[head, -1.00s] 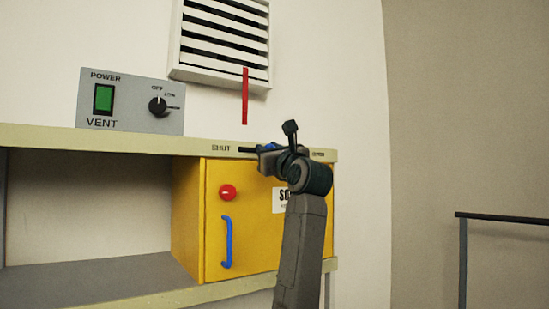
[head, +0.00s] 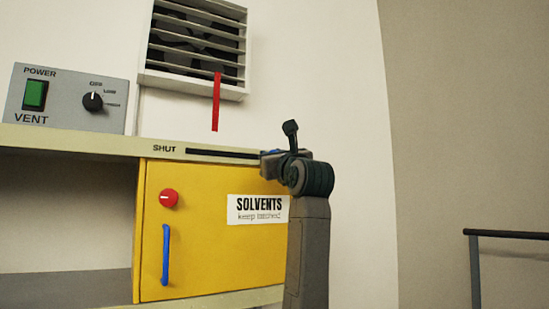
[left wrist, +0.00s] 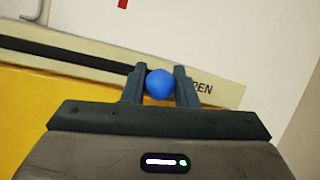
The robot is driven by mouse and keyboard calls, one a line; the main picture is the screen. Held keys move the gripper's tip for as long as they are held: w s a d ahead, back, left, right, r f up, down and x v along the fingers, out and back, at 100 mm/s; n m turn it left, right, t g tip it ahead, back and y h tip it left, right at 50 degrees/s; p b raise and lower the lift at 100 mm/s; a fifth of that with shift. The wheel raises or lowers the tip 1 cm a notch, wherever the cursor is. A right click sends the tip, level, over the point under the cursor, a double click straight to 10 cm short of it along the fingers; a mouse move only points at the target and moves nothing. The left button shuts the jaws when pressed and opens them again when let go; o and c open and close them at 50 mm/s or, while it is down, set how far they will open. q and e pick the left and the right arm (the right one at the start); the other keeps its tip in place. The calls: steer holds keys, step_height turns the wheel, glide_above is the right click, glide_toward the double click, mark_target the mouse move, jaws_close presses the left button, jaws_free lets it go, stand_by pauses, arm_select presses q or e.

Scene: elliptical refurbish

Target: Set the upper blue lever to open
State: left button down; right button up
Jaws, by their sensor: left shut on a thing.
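The upper blue lever shows as a round blue knob (left wrist: 160,84) in the left wrist view, at the right end of a dark slot (left wrist: 62,54), beside a partly hidden label ending in "PEN" (left wrist: 202,88). My left gripper (left wrist: 159,78) is shut on the knob, one finger on each side. In the head view a sliver of the blue knob (head: 273,152) shows behind my left gripper (head: 268,160), at the right end of the slot (head: 222,153). The "SHUT" label (head: 164,148) is at the slot's left end. My right gripper is not in view.
Below the shelf edge is a yellow solvents cabinet (head: 200,260) with a red knob (head: 169,198) and a blue handle (head: 166,255). A vent control box (head: 66,98) stands on the shelf. A red strip (head: 216,105) hangs from the louvred vent (head: 195,45). A dark railing (head: 505,234) stands at right.

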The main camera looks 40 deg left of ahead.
arm_select(q)
steer(key=c, duration=1.3)
jaws_free()
steer(key=shift+w, duration=0.1)
steer(key=shift+o, duration=0.8)
steer(key=shift+w+d, duration=0.1)
steer(key=shift+w, duration=0.15)
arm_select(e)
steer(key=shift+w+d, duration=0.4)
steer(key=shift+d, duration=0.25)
arm_select(q)
steer(key=shift+d, duration=0.1)
steer(key=shift+s+d+f, duration=0.1)
steer(key=shift+s+f, duration=0.1)
steer(key=shift+s, duration=0.05)
steer(key=b+v, duration=0.6)
steer(key=v, duration=0.4)
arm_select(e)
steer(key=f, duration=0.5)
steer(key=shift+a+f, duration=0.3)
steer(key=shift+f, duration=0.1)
